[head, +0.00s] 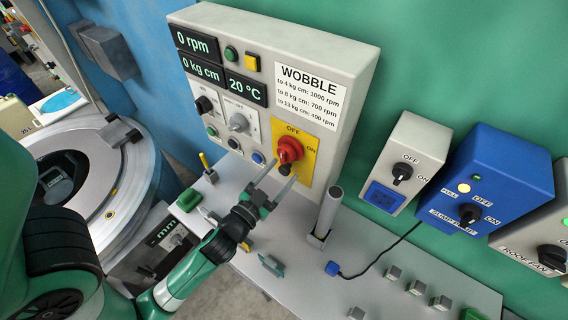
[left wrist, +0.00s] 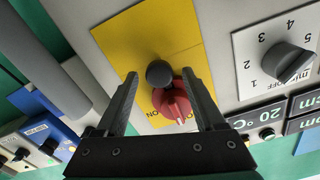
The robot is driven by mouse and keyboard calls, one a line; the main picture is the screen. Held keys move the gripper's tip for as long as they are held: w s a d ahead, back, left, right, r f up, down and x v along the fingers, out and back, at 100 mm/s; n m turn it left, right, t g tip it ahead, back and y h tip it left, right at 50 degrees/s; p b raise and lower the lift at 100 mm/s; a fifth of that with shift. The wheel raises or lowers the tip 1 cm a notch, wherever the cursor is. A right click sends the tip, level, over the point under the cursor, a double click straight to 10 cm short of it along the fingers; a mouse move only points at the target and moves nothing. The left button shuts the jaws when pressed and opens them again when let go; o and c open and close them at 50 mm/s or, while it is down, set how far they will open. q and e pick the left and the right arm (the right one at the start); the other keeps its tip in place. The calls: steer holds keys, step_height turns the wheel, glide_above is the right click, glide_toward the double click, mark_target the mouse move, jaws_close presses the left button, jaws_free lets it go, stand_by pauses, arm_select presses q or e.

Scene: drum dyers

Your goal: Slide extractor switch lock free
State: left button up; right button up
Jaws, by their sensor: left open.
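The red rotary switch (head: 291,150) sits on a yellow plate (head: 303,131) marked OFF and ON, low on the grey WOBBLE panel. In the left wrist view the red switch (left wrist: 174,105) shows with a round black piece (left wrist: 159,73) beside it, which may be the lock. No label names the extractor. My left gripper (head: 275,181) is just in front of and below the switch, fingers pointing at it. In the left wrist view my open left gripper (left wrist: 160,77) has one finger on each side of the black piece, with gaps visible. Contact cannot be told. My right gripper is not in view.
An upright grey metal post (head: 328,212) stands on the bench right of my left gripper. A grey switch box (head: 408,165) and a blue pump box (head: 500,185) hang to the right. The round drum machine (head: 120,190) is at left. Small blocks sit on the bench.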

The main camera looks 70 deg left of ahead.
arm_select(q)
steer(key=shift+x, duration=0.9)
steer(key=shift+f, duration=0.1)
jaws_close()
stand_by(0.7)
